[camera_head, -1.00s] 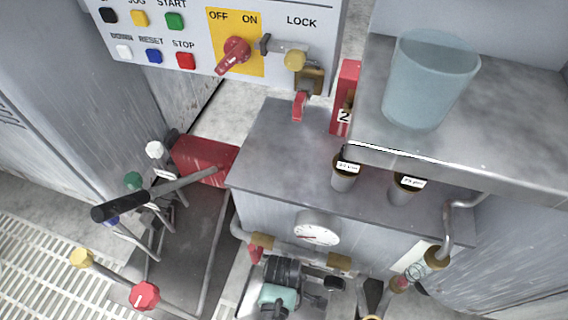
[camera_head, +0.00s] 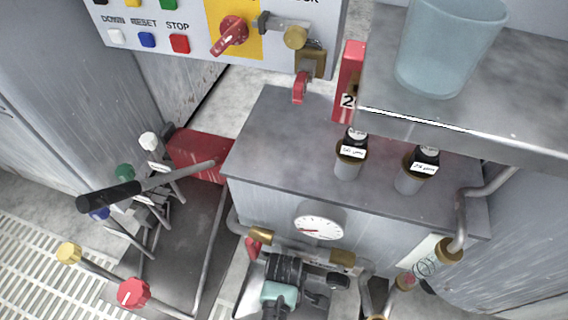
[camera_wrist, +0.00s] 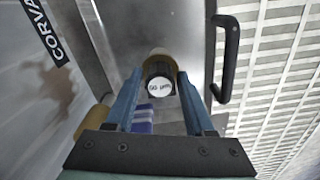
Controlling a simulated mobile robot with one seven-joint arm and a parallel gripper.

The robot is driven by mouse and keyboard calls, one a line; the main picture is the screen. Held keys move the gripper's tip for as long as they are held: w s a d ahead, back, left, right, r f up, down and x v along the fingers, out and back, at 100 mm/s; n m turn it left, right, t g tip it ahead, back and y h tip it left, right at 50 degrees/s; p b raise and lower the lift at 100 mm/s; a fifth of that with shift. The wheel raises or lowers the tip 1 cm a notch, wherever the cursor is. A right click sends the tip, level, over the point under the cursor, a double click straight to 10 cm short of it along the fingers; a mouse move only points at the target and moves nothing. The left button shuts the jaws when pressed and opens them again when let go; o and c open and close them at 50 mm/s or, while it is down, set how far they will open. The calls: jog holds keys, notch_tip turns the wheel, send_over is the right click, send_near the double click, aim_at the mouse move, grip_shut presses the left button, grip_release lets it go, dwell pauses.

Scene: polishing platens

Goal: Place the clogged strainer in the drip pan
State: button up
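In the wrist view my gripper (camera_wrist: 158,82) has two blue fingers standing apart. Between them is a black round cap with a white micron label (camera_wrist: 160,87), with a brass collar (camera_wrist: 158,58) behind it. I cannot tell whether the fingers touch it. In the head view two upright grey canisters with brass collars, dark caps and white labels, the left one (camera_head: 348,165) and the right one (camera_head: 412,180), stand on the grey cabinet top. I cannot tell which is the clogged strainer. No drip pan is clearly recognisable.
A translucent beaker (camera_head: 448,50) stands on the raised shelf (camera_head: 500,125) at right. Levers stand at left, under the switch panel (camera_head: 200,55). A black handle (camera_wrist: 228,60) is close by in the wrist view.

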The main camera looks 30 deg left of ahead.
jog(key=shift+o, duration=1.1)
jog(key=shift+r, duration=0.15)
notch_tip(320, 180, up, 12)
jog(key=p, duration=0.8)
jog(key=shift+s, duration=0.1)
